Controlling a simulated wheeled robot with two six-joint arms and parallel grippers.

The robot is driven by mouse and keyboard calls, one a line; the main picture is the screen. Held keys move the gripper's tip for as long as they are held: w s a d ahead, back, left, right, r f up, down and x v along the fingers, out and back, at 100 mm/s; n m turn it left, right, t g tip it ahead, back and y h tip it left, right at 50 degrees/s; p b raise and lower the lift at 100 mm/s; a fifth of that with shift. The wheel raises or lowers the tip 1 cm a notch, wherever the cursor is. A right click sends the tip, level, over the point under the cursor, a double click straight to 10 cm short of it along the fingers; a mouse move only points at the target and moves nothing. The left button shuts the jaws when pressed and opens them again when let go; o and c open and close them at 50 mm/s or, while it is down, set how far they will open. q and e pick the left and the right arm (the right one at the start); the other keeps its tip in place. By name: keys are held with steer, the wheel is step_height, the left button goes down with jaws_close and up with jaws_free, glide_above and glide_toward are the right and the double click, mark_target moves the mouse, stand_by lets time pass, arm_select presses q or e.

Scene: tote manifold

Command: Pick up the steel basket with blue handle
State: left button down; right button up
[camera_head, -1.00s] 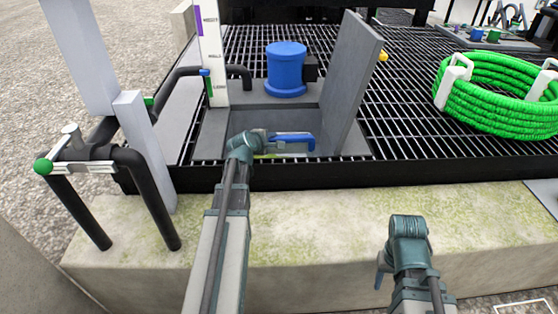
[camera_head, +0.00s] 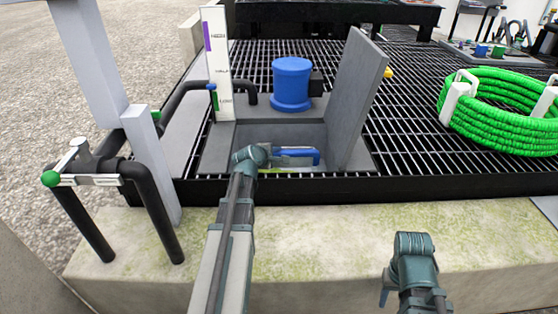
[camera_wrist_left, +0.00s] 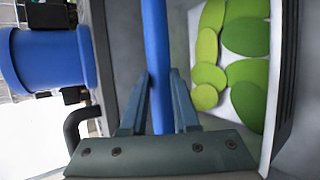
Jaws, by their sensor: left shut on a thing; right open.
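The steel basket sits low in the open rectangular pit in the grating; its pale wall (camera_wrist_left: 273,100) shows in the left wrist view, with flat green discs inside. Its blue handle (camera_head: 311,154) runs up and down through the left wrist view (camera_wrist_left: 155,40). My left gripper (camera_head: 290,155) reaches over the pit's front edge and is shut on the handle, a finger on each side of it in the left wrist view (camera_wrist_left: 159,92). Most of the basket is hidden in the head view. My right gripper (camera_head: 384,297) is open and empty before the concrete ledge.
A raised grey lid (camera_head: 358,100) stands at the pit's right side. A blue cylinder (camera_head: 291,84) stands behind the pit, and a white marked post (camera_head: 218,65) at its left back. Black pipes with a valve (camera_head: 85,175) are at left. A green hose coil (camera_head: 500,110) lies right.

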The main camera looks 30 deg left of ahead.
step_height(320, 180, up, 10)
steer(key=p, duration=0.9)
steer(key=shift+p, duration=0.3)
step_height(320, 180, up, 16)
steer(key=p, duration=1.6)
steer(key=shift+s, duration=0.1)
